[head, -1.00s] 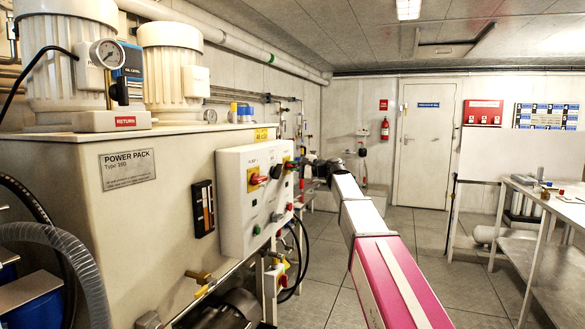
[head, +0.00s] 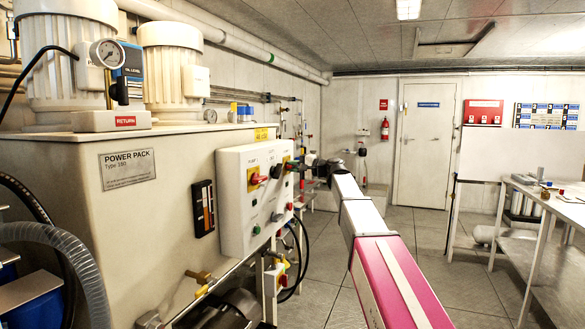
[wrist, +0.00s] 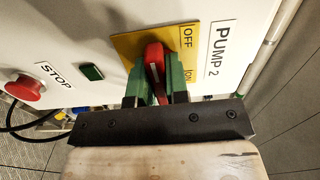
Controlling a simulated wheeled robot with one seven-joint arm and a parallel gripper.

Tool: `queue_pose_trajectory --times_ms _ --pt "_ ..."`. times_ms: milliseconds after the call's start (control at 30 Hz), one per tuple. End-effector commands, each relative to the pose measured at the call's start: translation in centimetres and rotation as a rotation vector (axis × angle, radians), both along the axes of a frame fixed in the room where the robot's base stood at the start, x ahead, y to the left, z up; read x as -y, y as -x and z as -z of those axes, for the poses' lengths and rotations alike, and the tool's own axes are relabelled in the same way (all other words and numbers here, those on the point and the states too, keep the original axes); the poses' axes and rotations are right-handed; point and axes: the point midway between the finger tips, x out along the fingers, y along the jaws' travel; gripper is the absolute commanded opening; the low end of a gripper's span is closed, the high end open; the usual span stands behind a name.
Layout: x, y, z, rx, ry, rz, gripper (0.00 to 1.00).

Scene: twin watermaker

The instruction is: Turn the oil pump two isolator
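The oil pump two isolator is a red rotary handle (wrist: 154,62) on a yellow plate (wrist: 128,45) marked OFF and ON, beside a PUMP 2 label, in the wrist view. My gripper (wrist: 157,82) has green fingers, one on each side of the handle. No clear gap shows between fingers and handle, so it looks shut on it. The handle's white mark runs roughly up the wrist picture. In the head view the isolator is small and partly hidden by my gripper (head: 294,166) at the right of the white control panel (head: 232,200).
A second red isolator handle (head: 257,179) sits left on the same panel. A red STOP button (wrist: 25,88) and a green button (wrist: 92,72) lie near my gripper. The power pack (head: 130,230) stands left. A metal table (head: 545,205) is at right; floor between is clear.

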Motion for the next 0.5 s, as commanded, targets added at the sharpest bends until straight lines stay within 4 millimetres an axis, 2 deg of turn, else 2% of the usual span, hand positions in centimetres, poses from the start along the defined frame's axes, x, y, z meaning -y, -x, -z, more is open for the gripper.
queue_pose_trajectory --times_ms 33,67,100,367,500 --pt "0.03 0.13 0.14 0.003 0.005 -0.001 0.28" --pt "0.03 0.13 0.13 0.002 0.005 -0.001 0.38" --pt "0.03 0.13 0.12 0.003 0.004 -0.001 0.4" --pt "0.07 0.09 0.06 0.0 0.002 0.0 0.4" --pt "0.99 0.43 0.06 0.001 0.001 0.001 0.4"
